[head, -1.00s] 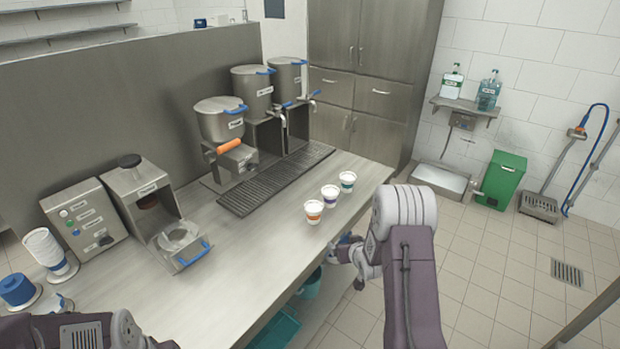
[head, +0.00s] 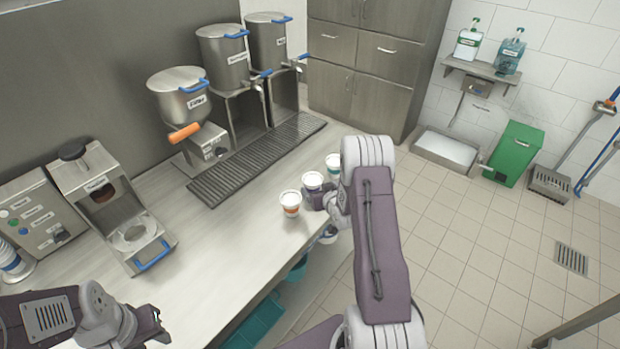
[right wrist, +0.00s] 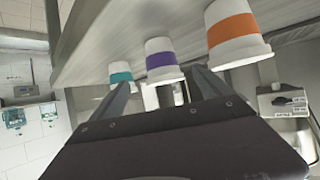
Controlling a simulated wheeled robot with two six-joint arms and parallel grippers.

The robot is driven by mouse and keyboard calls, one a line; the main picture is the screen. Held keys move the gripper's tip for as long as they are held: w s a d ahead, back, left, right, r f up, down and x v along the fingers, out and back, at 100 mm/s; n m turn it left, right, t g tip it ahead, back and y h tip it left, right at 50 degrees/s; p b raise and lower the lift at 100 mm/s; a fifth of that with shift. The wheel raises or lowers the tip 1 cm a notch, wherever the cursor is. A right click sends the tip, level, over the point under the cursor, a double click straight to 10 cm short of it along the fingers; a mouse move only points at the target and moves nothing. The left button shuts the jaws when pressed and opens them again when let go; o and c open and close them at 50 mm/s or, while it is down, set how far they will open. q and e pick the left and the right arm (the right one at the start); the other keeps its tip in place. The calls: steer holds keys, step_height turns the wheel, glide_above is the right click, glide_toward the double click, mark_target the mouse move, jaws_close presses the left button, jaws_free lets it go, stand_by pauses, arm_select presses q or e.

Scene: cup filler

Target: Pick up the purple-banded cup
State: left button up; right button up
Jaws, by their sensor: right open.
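The purple-banded cup (head: 313,181) stands on the counter, the middle one of a row of 3 white cups. In the right wrist view, which looks upside down, the purple-banded cup (right wrist: 163,60) shows between the two finger tips. My right gripper (head: 317,198) is open at the counter's front edge, with its fingers toward the cup and hiding its lower part in the head view. Whether the fingers touch the cup, I cannot tell. My left gripper (head: 157,328) is at the bottom left, far from the cups; its jaws are unclear.
The orange-banded cup (head: 290,204) and the teal-banded cup (head: 333,163) stand close on either side. Behind them are a drip grate (head: 255,160) and several steel dispensers. A machine with a blue handle (head: 152,255) is at left. Open floor lies to the right.

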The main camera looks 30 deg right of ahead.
mark_target(317, 185)
steer(key=shift+w+f, duration=0.15)
steer(key=shift+w, duration=0.7)
steer(key=shift+p+x, duration=0.4)
steer(key=shift+x, duration=0.8)
steer(key=shift+w+d+f, duration=0.15)
steer(key=shift+w+f, duration=0.1)
steer(key=shift+w, duration=0.3)
steer(key=p+x, duration=0.1)
steer(key=x, duration=0.3)
steer(key=shift+w, duration=0.15)
steer(key=shift+w+f, duration=0.15)
steer(key=shift+w, duration=0.05)
steer(key=c, duration=1)
arm_select(q)
steer(key=shift+w+r, duration=0.4)
steer(key=shift+r, duration=0.45)
arm_select(e)
steer(key=c, duration=0.6)
